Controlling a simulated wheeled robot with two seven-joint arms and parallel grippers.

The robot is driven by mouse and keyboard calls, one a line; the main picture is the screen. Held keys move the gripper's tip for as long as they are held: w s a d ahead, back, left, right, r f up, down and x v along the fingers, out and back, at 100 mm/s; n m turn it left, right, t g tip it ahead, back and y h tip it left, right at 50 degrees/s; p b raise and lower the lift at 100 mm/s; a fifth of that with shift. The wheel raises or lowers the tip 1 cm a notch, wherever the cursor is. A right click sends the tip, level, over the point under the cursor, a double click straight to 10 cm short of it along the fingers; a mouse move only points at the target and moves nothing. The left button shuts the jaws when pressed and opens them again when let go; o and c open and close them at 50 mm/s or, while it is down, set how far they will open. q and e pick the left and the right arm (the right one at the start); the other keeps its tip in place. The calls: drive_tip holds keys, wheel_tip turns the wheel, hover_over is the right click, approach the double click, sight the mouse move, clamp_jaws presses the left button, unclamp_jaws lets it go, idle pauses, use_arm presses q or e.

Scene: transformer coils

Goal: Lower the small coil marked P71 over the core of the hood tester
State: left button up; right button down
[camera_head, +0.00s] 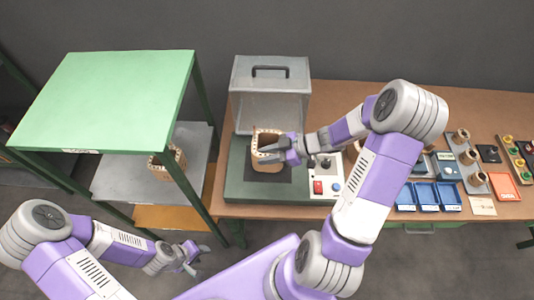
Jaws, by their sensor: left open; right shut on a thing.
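The hood tester (233,185) stands on the brown table, with a dark green base and a clear hood (270,95) with a black handle at its back. A tan coil (266,160) is over the dark pad of the tester, and my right gripper (276,152) is shut on its rim. Whether the coil touches the base, and the core itself, cannot be made out. No P71 marking is readable. My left gripper (192,262) is open and empty, low in front of the table.
A green-topped rack (120,85) stands at the left, with another coil (168,163) on its grey shelf. A control box (325,180) with a red switch sits right of the pad. Blue bins (425,195), small coils and an orange tray (503,186) fill the table's right side.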

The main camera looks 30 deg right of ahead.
drive_tip(key=shift+f+b, duration=0.4)
drive_tip(key=shift+f, duration=0.65)
drive_tip(key=shift+p, duration=0.4)
drive_tip(key=shift+f, duration=0.25)
drive_tip(key=shift+f+b, duration=0.5)
drive_tip(key=shift+f, duration=0.2)
drive_tip(key=c, duration=0.8)
unclamp_jaws()
drive_tip(key=shift+r, duration=0.1)
drive_tip(key=shift+c, duration=0.2)
